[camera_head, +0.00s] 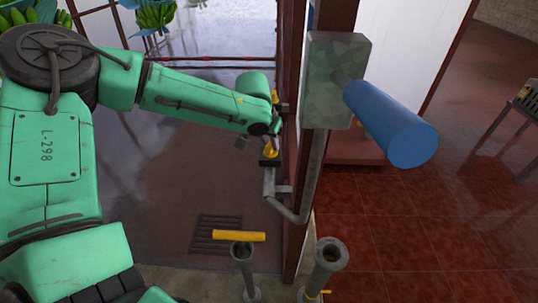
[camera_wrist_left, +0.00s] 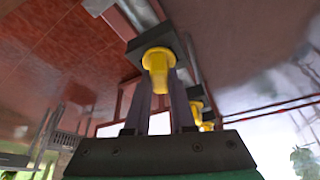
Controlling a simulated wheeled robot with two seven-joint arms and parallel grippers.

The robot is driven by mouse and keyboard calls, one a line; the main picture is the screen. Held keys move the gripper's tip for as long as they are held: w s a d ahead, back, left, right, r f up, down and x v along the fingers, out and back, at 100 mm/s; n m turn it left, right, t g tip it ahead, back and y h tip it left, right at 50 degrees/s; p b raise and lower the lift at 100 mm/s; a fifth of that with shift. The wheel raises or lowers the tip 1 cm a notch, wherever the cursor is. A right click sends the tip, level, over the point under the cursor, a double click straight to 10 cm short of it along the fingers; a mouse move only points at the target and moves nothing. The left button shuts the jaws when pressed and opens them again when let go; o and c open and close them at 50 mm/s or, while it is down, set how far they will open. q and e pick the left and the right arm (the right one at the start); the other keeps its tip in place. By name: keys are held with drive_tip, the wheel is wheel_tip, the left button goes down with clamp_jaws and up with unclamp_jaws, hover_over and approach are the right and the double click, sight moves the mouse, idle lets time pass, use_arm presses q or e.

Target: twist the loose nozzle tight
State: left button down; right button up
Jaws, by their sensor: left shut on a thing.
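A yellow nozzle (camera_head: 270,152) sits on a dark square block (camera_head: 271,161) at the end of a grey pipe by the post. In the left wrist view the same nozzle (camera_wrist_left: 158,68) has a round flange against its block (camera_wrist_left: 150,42). My left gripper (camera_head: 268,139) reaches it from the left. In the left wrist view the two fingers (camera_wrist_left: 160,92) are on either side of the nozzle's narrow end, shut on it. A second yellow nozzle (camera_wrist_left: 196,108) shows behind the right finger. How far the held nozzle is turned cannot be told. My right gripper is out of view.
A brown post (camera_head: 295,170) stands right beside the gripper, with a grey-green box (camera_head: 337,75) and a large blue cylinder (camera_head: 392,125). A yellow-handled pipe (camera_head: 240,238) and another grey pipe (camera_head: 328,255) stand below. Green bananas (camera_head: 157,14) hang at the top left.

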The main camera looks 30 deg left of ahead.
idle(0.3)
use_arm(q)
drive_tip(key=shift+f+n+b, duration=0.2)
drive_tip(key=shift+n+b, duration=0.3)
drive_tip(key=shift+b, duration=0.05)
drive_tip(key=shift+n+y+b, duration=0.3)
drive_tip(key=shift+n+y, duration=0.1)
drive_tip(key=shift+n, duration=0.1)
drive_tip(key=shift+n+b, duration=0.3)
drive_tip(key=shift+n, duration=0.2)
drive_tip(key=shift+r+n+y, duration=0.15)
drive_tip(key=shift+n+y, duration=0.35)
drive_tip(key=shift+n, duration=0.4)
